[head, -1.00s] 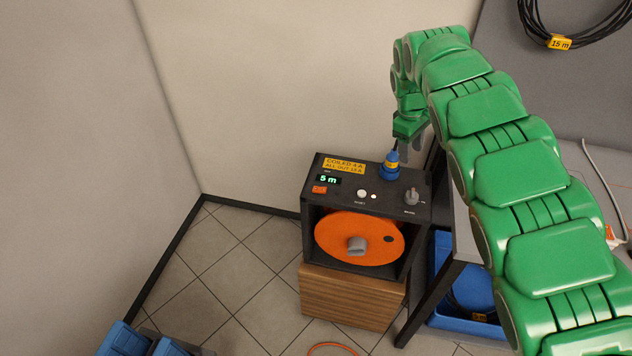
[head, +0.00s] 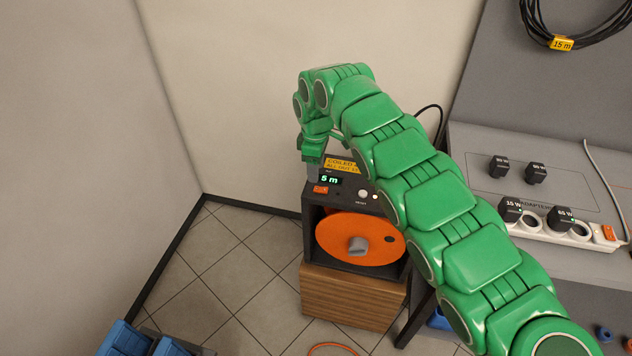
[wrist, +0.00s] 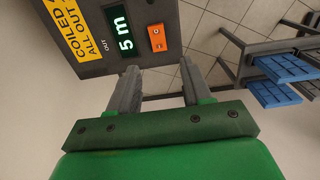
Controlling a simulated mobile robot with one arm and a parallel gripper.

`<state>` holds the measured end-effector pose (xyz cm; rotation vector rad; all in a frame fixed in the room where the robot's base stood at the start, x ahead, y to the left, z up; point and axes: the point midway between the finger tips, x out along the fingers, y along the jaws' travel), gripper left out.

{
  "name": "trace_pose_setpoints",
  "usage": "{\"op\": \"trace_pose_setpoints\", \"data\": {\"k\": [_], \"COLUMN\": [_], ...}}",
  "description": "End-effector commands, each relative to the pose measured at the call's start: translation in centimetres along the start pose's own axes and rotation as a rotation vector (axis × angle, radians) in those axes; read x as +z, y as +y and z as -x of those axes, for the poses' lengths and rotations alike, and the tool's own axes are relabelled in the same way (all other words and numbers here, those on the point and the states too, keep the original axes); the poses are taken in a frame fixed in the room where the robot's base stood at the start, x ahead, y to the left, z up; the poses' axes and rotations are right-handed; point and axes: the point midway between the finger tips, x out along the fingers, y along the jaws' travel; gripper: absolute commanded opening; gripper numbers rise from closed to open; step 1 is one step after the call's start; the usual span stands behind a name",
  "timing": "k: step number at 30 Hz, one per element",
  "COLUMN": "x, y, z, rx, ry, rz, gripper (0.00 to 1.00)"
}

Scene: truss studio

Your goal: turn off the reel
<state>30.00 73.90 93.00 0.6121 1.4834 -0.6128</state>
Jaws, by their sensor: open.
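The reel is a black box (head: 312,240) with an orange drum (head: 338,238) in its open front. On its top are an orange rocker switch (head: 321,189), a green display (head: 331,180) reading "5 m", a white button (head: 362,194) and a small lit lamp. The switch also shows in the wrist view (wrist: 157,38), just beyond my fingertips. My gripper (head: 311,172) is over the back left corner of the reel's top. In the wrist view my gripper (wrist: 160,75) is open, with nothing between its fingers. My arm hides the blue plug and the knob.
The reel stands on a wooden block (head: 350,299) near the wall corner. A grey bench (head: 585,262) to the right holds a power strip (head: 588,236) with black adapters. Blue crates (head: 125,338) lie at the lower left. Tiled floor left of the reel is clear.

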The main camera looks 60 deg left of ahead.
Motion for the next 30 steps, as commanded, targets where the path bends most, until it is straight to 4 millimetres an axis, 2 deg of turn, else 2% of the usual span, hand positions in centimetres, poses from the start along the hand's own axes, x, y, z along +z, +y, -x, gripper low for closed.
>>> {"op": "trace_pose_setpoints", "data": {"k": [6,12,22,23,30], "x": [0.1,0.1,0.1,0.1,0.1], "y": [0.0,0.1,0.0,0.0,0.0], "z": [-3.1,-5.5,-6.1,-6.1,-6.1], "rx": [-0.003,0.001,0.001,0.001,0.001], "ry": [-0.002,0.000,0.000,0.000,0.000], "rz": [-0.003,-0.003,-0.003,-0.003,-0.003], "gripper": [0.49,0.49,0.49,0.47,0.11]}}
